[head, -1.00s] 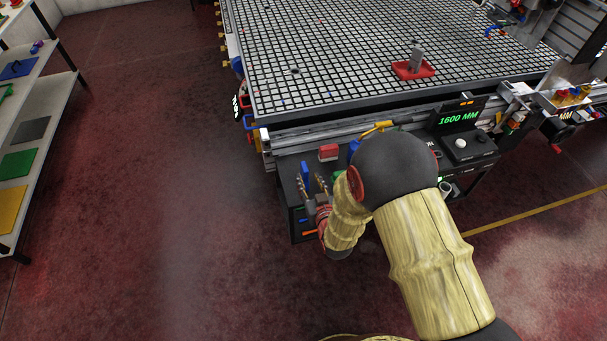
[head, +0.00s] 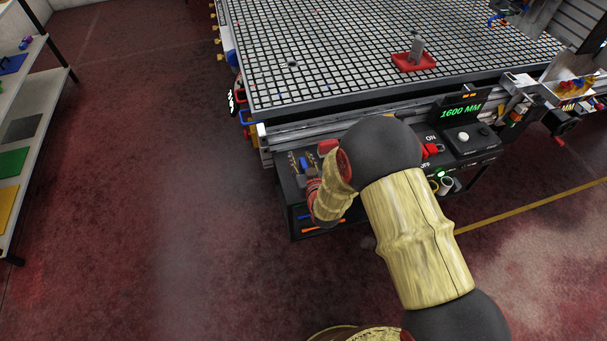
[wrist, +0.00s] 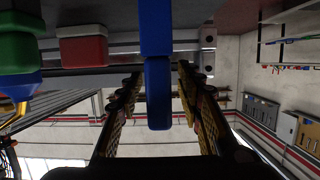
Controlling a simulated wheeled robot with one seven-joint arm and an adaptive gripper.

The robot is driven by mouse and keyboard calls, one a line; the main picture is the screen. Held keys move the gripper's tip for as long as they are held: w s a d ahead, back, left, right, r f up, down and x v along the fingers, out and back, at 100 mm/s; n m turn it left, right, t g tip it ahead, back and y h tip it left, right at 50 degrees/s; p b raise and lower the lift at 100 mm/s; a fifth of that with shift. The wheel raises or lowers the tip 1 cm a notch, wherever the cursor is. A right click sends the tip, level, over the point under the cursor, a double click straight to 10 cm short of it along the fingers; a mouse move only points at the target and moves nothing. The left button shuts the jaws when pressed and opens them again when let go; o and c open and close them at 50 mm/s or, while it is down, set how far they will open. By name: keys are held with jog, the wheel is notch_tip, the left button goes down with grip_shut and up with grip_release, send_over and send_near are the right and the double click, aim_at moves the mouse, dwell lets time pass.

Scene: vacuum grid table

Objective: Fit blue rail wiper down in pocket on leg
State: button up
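The blue rail wiper (wrist: 158,95) is an upright blue block in the middle of the wrist view, running up out of the frame's top edge. My gripper (wrist: 159,78) has one dark, patterned finger on each side of it, with a narrow gap showing on both sides, so it looks open around the block. In the head view, a blue piece (head: 304,163) shows beside my gripper (head: 302,167), over the dark shelf unit; its lower part is hidden. I cannot make out the pocket on the leg.
A red block (head: 327,146) sits right of the blue piece; it also shows in the wrist view (wrist: 83,47) near a green piece (wrist: 18,50). The grid table (head: 350,60) stands behind, carrying a red tray (head: 414,63).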

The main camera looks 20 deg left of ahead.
jog(key=shift+w+a, duration=0.2)
jog(key=shift+w, duration=0.1)
jog(key=shift+c, duration=1.1)
grip_shut()
